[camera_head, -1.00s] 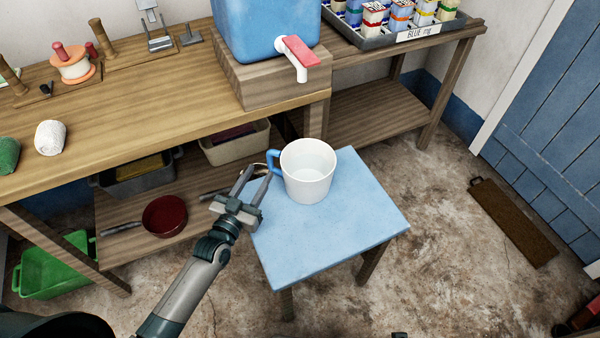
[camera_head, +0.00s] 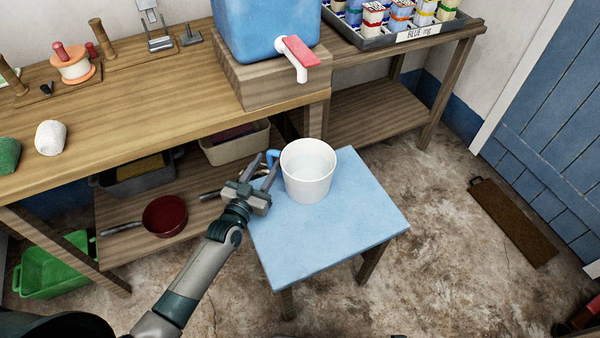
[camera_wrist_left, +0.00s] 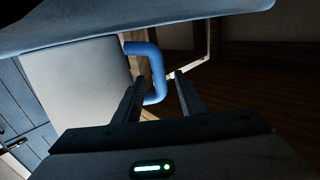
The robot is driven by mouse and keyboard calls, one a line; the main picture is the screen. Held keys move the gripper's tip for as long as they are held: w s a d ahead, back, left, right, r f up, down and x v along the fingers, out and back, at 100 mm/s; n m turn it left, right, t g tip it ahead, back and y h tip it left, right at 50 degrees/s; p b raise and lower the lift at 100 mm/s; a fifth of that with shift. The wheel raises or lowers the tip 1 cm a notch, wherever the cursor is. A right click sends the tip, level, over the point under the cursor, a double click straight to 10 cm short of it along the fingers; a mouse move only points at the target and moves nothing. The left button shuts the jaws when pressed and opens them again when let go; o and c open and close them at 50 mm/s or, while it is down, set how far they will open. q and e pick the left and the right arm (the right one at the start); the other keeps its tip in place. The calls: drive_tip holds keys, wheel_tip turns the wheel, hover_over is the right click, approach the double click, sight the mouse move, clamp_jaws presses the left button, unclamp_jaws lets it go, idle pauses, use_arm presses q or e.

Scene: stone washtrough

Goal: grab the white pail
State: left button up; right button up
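The white pail (camera_head: 308,180) stands upright on a blue-topped stool (camera_head: 360,225). Its blue side handle (camera_head: 273,157) is on the left, partly hidden by my left gripper (camera_head: 267,163). In the left wrist view, the blue handle (camera_wrist_left: 157,72) shows between the two spread fingers of my left gripper (camera_wrist_left: 159,80), with a gap beside it. The pail's pale wall (camera_wrist_left: 85,80) is to the left there. My left gripper is open around the handle and not closed on it. My right gripper is not in view.
A wooden workbench (camera_head: 130,120) runs behind the stool. A blue water container (camera_head: 260,35) with a red-handled tap (camera_head: 298,55) stands on a wooden block above. A red pan (camera_head: 165,215) lies on the lower shelf. The floor right of the stool is clear up to a brown mat (camera_head: 512,222).

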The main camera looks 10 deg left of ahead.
use_arm(q)
clamp_jaws()
idle(0.8)
idle(0.5)
drive_tip(key=shift+w+r, duration=0.1)
drive_tip(key=shift+r, duration=0.1)
